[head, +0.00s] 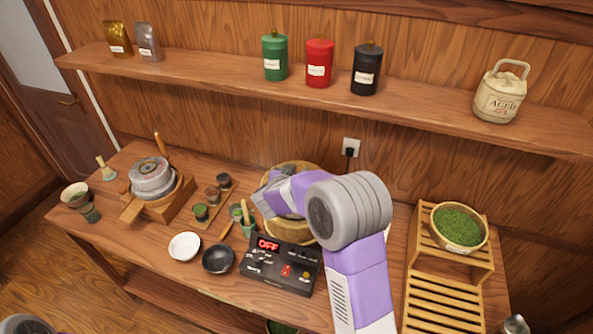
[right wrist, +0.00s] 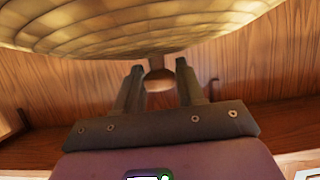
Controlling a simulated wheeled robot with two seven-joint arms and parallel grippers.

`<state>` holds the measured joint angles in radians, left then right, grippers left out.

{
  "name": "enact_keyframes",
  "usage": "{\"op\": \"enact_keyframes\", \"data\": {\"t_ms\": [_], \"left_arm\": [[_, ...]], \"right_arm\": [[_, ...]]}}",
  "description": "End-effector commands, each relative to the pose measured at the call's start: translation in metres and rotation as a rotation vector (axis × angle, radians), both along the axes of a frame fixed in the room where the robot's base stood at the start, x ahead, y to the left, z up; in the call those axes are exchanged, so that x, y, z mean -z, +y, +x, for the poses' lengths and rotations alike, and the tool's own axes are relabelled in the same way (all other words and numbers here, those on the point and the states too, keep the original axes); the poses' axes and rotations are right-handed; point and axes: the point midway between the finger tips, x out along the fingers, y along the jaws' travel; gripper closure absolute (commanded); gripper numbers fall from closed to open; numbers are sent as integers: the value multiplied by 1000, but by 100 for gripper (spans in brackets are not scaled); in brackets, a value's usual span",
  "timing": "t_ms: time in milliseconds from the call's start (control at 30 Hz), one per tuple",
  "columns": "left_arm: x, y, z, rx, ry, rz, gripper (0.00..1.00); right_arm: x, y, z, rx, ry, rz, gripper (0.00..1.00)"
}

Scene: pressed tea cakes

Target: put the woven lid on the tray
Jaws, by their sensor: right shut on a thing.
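The woven lid (right wrist: 150,25) fills the top of the right wrist view, its round knob (right wrist: 158,78) between my two dark fingers. My right gripper (right wrist: 159,85) is shut on that knob. In the head view my right gripper (head: 268,197) and purple arm reach over round woven ware (head: 298,167) at the back middle of the table. The arm hides much of this ware, so I cannot tell where the lid ends and a tray under it begins, or whether they touch. My left gripper is not in view.
A black control box (head: 281,265) reading OFF stands in front of the woven ware. White (head: 184,246) and black bowls (head: 218,259) and a stone mill (head: 152,180) are to the left. A slatted rack (head: 443,300) with a bowl of green leaves (head: 459,226) stands right.

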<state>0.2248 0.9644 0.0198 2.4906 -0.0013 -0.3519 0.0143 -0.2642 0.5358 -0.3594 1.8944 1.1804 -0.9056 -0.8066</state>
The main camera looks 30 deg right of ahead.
Motion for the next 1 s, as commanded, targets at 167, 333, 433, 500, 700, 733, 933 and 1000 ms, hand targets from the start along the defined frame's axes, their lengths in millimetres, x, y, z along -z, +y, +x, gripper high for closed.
{"op": "enact_keyframes", "data": {"t_ms": [167, 333, 433, 500, 700, 733, 933, 1000], "left_arm": [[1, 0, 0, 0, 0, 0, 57], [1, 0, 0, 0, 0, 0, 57], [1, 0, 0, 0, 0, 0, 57], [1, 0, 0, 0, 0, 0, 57], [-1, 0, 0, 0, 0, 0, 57], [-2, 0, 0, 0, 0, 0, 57], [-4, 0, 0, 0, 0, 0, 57], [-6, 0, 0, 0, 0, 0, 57]], "right_arm": [[2, 0, 0, 0, -1, -1, 100], [2, 0, 0, 0, 1, -1, 37], [2, 0, 0, 0, 1, -1, 36], [2, 0, 0, 0, 0, 0, 36], [-3, 0, 0, 0, -1, 0, 36], [-6, 0, 0, 0, -3, 0, 36], [-23, 22, -17, -5, -2, 0, 36], [-29, 33, -27, -4, -2, 2, 36]]}}
